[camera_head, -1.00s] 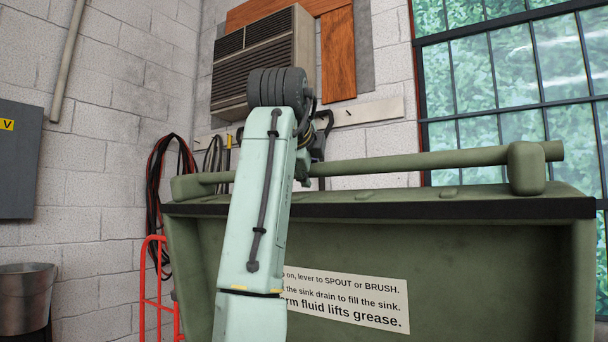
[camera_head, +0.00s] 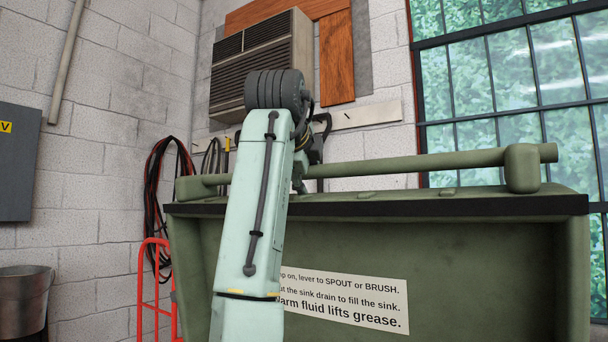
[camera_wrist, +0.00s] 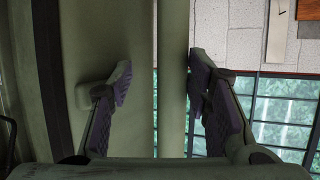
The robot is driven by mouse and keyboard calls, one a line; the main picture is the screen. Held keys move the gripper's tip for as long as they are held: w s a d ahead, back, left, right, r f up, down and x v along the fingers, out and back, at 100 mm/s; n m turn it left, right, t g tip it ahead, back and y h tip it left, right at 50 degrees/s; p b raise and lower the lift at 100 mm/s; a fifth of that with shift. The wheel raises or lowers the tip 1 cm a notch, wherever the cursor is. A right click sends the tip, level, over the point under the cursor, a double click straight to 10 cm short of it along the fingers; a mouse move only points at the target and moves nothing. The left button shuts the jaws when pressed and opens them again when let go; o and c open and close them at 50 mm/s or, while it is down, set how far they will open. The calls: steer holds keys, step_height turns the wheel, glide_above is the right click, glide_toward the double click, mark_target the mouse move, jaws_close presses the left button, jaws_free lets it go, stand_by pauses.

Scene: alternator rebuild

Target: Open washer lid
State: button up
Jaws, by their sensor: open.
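The washer lid (camera_head: 440,255) is a green panel that stands raised, its inner side facing the head view, with a black strip along its top edge. A long green handle bar (camera_head: 420,163) runs along the lid's top, fixed by a block at the right end. My gripper (camera_wrist: 160,75) is open, with dark fingers on either side of the handle bar (camera_wrist: 172,60) in the wrist view. I cannot tell whether a finger touches the bar. In the head view my arm hides most of the gripper and part of the lid.
A white instruction label (camera_head: 350,300) is on the lid. Behind are a louvred wall unit (camera_head: 255,65), a window (camera_head: 510,90), and hanging cables (camera_head: 160,190). A red hand truck frame (camera_head: 155,290) and a metal bucket (camera_head: 22,300) stand at left.

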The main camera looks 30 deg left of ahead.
steer(key=v, duration=1.2)
steer(key=shift+f, duration=0.1)
